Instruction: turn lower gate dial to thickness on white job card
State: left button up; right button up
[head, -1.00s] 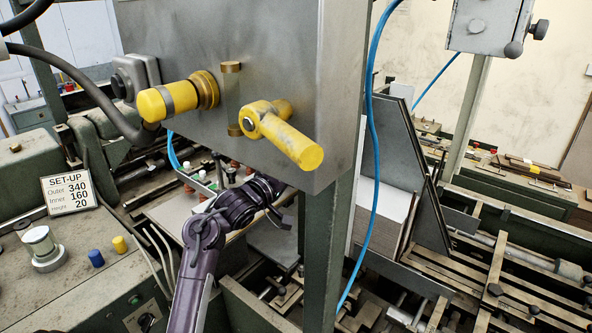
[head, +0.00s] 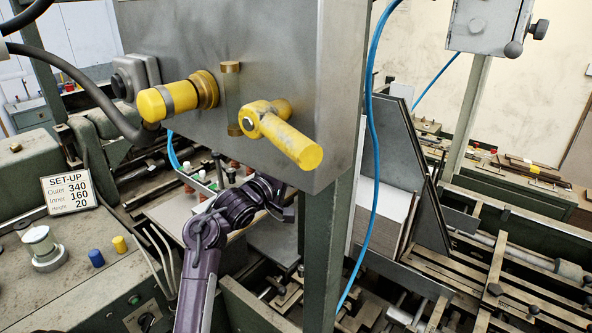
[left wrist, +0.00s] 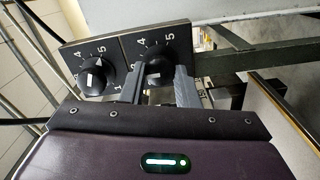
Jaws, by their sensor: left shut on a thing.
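In the left wrist view, two black dials with white numbers sit side by side on a dark plate (left wrist: 73,52). My left gripper (left wrist: 158,76) is shut on the right-hand dial (left wrist: 157,58), one finger on each side of its knob. The fingers hide part of its scale; a 4 and a 5 show above it. The other dial (left wrist: 95,78) is free, to the left. In the head view my left gripper's end is partly hidden near the green post, below the grey box. A pale card (head: 69,191) reads SET-UP, Outer 340, Inner 160, Height 20. My right gripper is not in view.
A grey metal box (head: 285,60) with yellow handles (head: 285,134) hangs above my left arm. A green post (head: 322,250) stands just right of it. A blue hose (head: 374,160) runs down beside the post. A metal bar (left wrist: 270,54) extends right of the dials.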

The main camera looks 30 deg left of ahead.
pick_arm(q)
jog(key=o, duration=1)
jog(key=shift+a, duration=0.1)
jog(key=shift+s, duration=0.1)
jog(key=s+b, duration=0.1)
jog(key=s, duration=0.1)
jog(key=s+b, duration=0.1)
jog(key=s, duration=0.4)
jog(key=shift+s+a+b, duration=0.3)
jog(key=shift+s+b, duration=0.1)
